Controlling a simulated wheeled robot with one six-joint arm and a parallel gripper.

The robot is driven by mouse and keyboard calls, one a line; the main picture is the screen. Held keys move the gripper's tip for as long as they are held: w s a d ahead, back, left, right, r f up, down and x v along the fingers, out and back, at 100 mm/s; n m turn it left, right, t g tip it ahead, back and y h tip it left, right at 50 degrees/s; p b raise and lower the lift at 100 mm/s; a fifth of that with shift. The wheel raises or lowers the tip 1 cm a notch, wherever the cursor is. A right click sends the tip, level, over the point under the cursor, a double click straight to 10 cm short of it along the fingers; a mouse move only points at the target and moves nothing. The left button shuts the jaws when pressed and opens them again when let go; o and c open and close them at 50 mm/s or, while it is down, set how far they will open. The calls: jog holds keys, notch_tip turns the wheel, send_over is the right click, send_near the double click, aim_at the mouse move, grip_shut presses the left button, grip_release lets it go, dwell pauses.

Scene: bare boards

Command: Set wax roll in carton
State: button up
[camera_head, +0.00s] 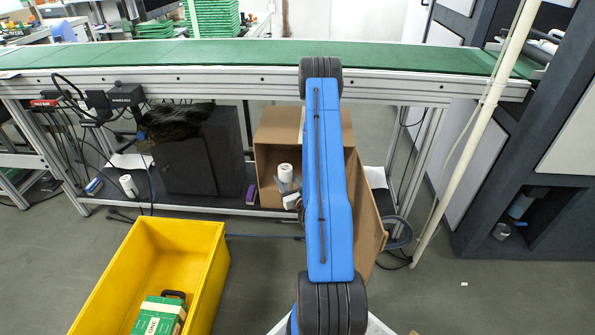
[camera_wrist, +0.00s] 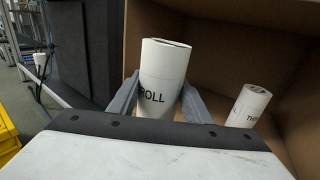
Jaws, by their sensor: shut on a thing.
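A white roll (camera_wrist: 163,75) with dark lettering ending in "ROLL" stands nearly upright between the two grey fingers of my gripper (camera_wrist: 160,98). The fingers press on its sides. In the head view the white roll (camera_head: 285,171) shows just left of my blue arm, with my gripper (camera_head: 287,187) around its lower part. The brown carton (camera_head: 274,133) lies behind it, open toward me. The roll is at the carton's left part; I cannot tell how deep it is. The carton's inner walls (camera_wrist: 215,45) fill the wrist view's right side. My arm hides much of the carton.
A second white roll (camera_wrist: 249,106) leans inside the carton. Another white cylinder (camera_head: 128,186) stands on the low shelf at left. A dark grey box (camera_head: 200,160) stands beside the carton. A green conveyor (camera_head: 230,55) runs above. A yellow bin (camera_head: 150,270) stands front left.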

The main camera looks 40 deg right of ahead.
jog(key=w+d, duration=1.2)
jog(key=d, duration=0.2)
jog(key=shift+s+a+f, duration=0.1)
jog(key=shift+f, duration=3.4)
jog(key=o, duration=1.2)
jog(key=shift+f, duration=0.15)
jog(key=shift+o, duration=0.2)
